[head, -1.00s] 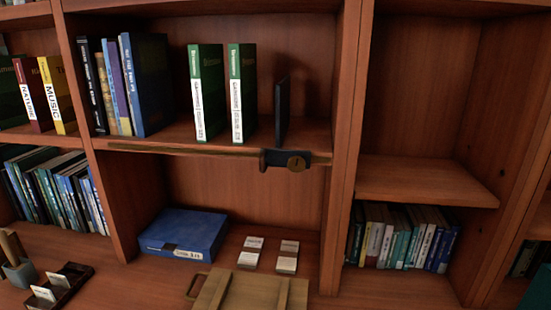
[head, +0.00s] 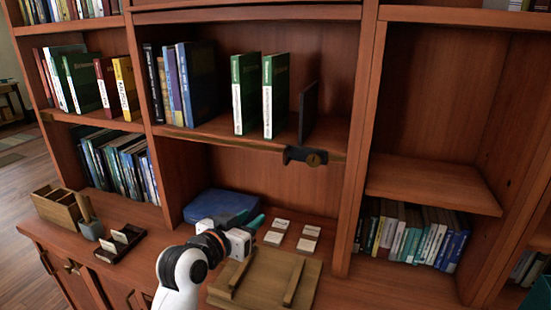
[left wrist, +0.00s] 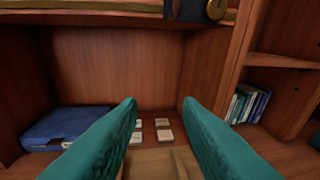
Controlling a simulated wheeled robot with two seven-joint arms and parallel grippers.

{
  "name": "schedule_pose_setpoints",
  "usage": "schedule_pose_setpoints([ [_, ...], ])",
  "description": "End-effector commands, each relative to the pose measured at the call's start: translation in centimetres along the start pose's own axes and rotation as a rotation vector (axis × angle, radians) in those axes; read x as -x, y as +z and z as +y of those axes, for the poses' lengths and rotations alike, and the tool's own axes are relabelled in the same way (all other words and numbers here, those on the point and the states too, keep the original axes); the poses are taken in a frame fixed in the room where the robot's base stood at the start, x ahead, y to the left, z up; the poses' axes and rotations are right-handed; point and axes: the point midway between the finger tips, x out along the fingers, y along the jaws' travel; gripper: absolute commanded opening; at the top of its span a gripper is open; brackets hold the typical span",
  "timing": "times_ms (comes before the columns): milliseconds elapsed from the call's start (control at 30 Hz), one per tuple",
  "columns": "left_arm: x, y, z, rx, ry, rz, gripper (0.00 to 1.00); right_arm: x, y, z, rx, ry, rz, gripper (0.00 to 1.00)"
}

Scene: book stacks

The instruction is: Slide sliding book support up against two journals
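Two green journals stand upright on the middle shelf in the head view, the left one (head: 246,95) and the right one (head: 276,95), with a narrow gap between them. The sliding book support is a dark upright plate (head: 309,110) to their right, apart from the right journal. Its black front block with a round brass knob (head: 306,156) sits on the rail at the shelf edge and also shows in the left wrist view (left wrist: 195,9). My left gripper (head: 257,221) is low, below the shelf. Its teal fingers (left wrist: 160,115) are spread with nothing between them. My right gripper is not identifiable.
Dark and blue books (head: 197,85) stand left of the journals. Below the shelf are a blue box (head: 215,203), several small cards (head: 308,245) and a wooden tray (head: 268,280). A shelf divider (head: 362,140) bounds the right side. The space before the rail is clear.

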Motion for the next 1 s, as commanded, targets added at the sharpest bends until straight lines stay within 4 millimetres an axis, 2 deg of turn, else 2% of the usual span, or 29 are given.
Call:
schedule_pose_setpoints([
  [33, 0.1, 3.7, -0.5, -0.017, -0.017, -0.068, 0.32, 0.2, 0.1, 0.2, -0.001, 0.002, -0.001, 0.49],
  [100, 0.4, 6.8, -1.1, -0.036, -0.035, -0.131, 0.32, 0.3, 0.3, 0.5, -0.003, 0.006, -0.004, 0.49],
  [200, 0.7, 9.2, -1.6, -0.05, -0.05, -0.179, 0.32, 0.3, 0.4, 0.9, -0.005, 0.011, -0.005, 0.49],
  [367, -0.3, 10.1, -1.7, -0.052, -0.054, -0.189, 0.32, 0.7, 0.5, 1.0, -0.005, 0.012, -0.005, 0.49],
  [800, -8.5, 11.5, -2.2, -0.051, -0.054, -0.186, 0.32, 2.5, 0.5, 0.3, -0.002, 0.005, -0.004, 0.49],
  [1000, -10.5, 11.7, -2.3, -0.051, -0.053, -0.186, 0.32, 2.8, 0.5, 0.1, 0.0, 0.002, -0.003, 0.49],
])
